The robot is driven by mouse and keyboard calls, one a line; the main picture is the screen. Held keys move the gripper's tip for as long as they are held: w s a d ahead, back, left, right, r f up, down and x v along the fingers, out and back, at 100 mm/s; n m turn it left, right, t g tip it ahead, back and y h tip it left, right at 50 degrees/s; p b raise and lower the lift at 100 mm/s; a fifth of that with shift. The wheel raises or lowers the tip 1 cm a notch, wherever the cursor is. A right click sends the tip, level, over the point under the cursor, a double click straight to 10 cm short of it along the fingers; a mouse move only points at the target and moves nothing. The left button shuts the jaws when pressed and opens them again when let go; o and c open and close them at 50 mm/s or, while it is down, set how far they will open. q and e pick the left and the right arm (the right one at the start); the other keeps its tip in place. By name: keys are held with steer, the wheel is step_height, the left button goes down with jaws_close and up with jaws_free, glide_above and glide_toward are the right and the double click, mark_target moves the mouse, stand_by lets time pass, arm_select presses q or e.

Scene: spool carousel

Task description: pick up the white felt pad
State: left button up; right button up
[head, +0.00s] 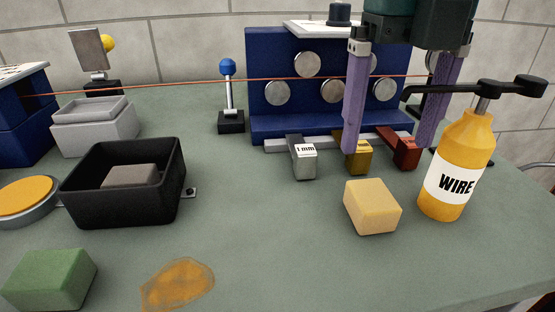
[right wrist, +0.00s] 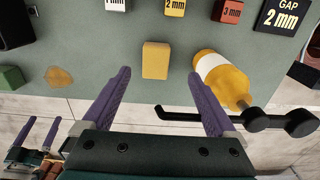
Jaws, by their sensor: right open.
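No plainly white felt pad stands out in either view. The palest loose block is a cream-yellow one (head: 372,206) on the bench, left of the wire bottle; it also shows in the right wrist view (right wrist: 156,60). A grey block (head: 130,176) lies in a black tray (head: 122,212). My right gripper (head: 388,150) is open and empty, its purple fingers pointing down above and behind the cream block in the head view. In the right wrist view the block lies just beyond the spread fingertips (right wrist: 159,74). My left gripper (right wrist: 36,125) shows small, fingers apart, in the right wrist view.
A yellow WIRE bottle (head: 460,170) with a black handle stands close right of my right gripper. Several gap blocks, one silver (head: 304,163), stand before the blue panel (head: 265,65). A green block (head: 50,280) and orange stain (head: 177,284) lie front left. The front middle is clear.

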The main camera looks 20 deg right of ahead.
mark_target(374, 194)
steer(key=f, duration=0.8)
steer(key=shift+s+a+f, duration=0.35)
steer(key=shift+a, duration=0.05)
steer(key=c, duration=1.4)
steer(key=shift+c, duration=0.2)
